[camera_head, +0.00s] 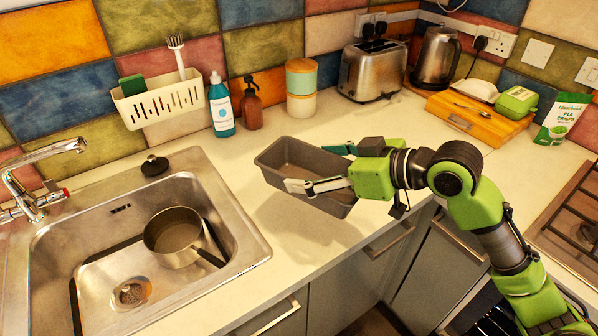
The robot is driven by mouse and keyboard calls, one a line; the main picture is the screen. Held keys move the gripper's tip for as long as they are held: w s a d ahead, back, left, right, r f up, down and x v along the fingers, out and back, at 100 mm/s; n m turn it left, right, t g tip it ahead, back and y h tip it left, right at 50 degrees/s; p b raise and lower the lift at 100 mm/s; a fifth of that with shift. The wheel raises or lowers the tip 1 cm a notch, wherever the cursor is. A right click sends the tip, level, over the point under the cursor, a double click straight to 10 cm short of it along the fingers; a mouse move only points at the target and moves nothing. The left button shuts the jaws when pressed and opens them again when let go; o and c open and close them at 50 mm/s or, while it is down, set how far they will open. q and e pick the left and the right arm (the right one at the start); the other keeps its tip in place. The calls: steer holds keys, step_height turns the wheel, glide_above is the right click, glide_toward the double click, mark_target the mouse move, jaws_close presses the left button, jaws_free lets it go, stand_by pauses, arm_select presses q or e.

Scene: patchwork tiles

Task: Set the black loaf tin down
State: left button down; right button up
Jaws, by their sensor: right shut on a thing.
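The black loaf tin (282,152) is a dark grey, empty rectangular tin at the middle of the view, over the counter to the right of the sink. A shadow lies on the counter around its front left side. I cannot tell for sure whether its base touches the counter. My right gripper (318,168) comes in from the right and is shut on the tin, with one finger across its near long side and the other towards its far side. The gripper hides part of the tin's right end. My left gripper is not in view.
The sink (235,245) with a saucepan (172,235) in it lies at left. Soap bottles (221,105), stacked canisters (301,88) and a toaster (372,70) stand along the tiled wall. A wooden board (480,122) is at right. Clear counter lies behind the tin and towards the front edge.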

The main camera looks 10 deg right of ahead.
mark_target(306, 154)
steer(key=w+f, duration=0.1)
steer(key=w, duration=0.1)
steer(key=w+f+p, duration=0.1)
steer(key=w, duration=0.2)
steer(key=w+f, duration=0.1)
steer(key=w, duration=0.2)
steer(key=shift+f+p, duration=0.1)
steer(key=shift+p, duration=0.25)
steer(key=w+f, duration=0.1)
steer(key=f, duration=0.1)
steer(key=w+f+p, duration=0.1)
steer(key=w+f, duration=0.1)
steer(key=f, duration=0.1)
steer(key=w+f+p, duration=0.1)
steer(key=f, duration=0.2)
steer(key=shift+w+d+f, duration=0.15)
steer(key=shift+w+f, duration=0.05)
steer(key=shift+f, duration=0.25)
steer(key=shift+f, duration=0.25)
steer(key=o, duration=1.6)
steer(key=shift+o, duration=0.2)
steer(key=shift+s, duration=0.1)
